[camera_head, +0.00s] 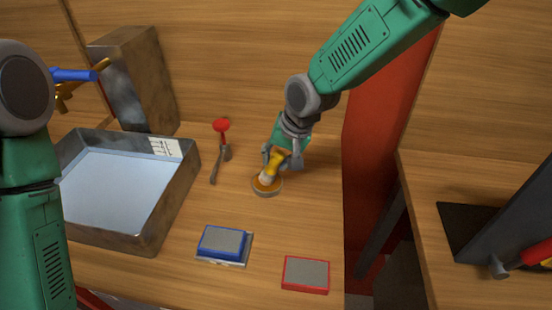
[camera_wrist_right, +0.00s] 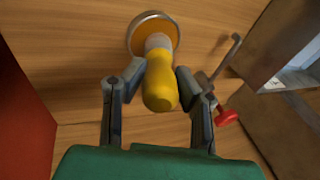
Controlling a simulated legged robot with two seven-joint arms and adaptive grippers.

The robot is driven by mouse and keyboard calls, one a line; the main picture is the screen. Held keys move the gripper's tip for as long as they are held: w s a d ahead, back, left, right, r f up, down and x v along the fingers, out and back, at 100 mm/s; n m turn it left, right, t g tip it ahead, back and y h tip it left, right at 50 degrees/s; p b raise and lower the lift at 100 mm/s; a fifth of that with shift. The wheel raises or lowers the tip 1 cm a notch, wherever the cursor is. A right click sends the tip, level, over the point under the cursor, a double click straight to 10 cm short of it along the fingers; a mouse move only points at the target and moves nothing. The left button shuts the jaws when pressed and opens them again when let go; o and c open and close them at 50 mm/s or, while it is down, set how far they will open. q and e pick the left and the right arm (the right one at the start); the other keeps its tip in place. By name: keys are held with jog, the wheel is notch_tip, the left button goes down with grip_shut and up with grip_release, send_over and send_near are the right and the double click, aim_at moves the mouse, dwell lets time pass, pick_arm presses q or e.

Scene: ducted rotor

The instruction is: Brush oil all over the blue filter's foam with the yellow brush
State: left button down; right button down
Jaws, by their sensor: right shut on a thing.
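My right gripper (camera_head: 283,158) is shut on the yellow brush (camera_head: 275,164). The brush points down, its pale bristle end at a small round dish (camera_head: 267,191) of amber oil. In the right wrist view the yellow handle (camera_wrist_right: 160,82) sits between the fingers of the right gripper (camera_wrist_right: 159,84), and the bristle end meets the dish (camera_wrist_right: 153,22); how deep it goes I cannot tell. The blue filter (camera_head: 222,241), with grey foam on top, lies on a pale plate near the table's front. My left arm shows at the left edge, but its gripper is out of view.
A red-rimmed filter (camera_head: 306,273) lies right of the blue one. A metal tray (camera_head: 170,207) with pale blue inside stands at left. A red-handled tool (camera_head: 221,140) lies behind the dish. A tall metal box (camera_head: 137,80) stands at the back; a red panel (camera_head: 385,130) borders the right.

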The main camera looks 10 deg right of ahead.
notch_tip(320, 180, up, 7)
jog(key=p, duration=0.6)
dwell(0.4)
jog(key=shift+f, duration=0.1)
dwell(0.6)
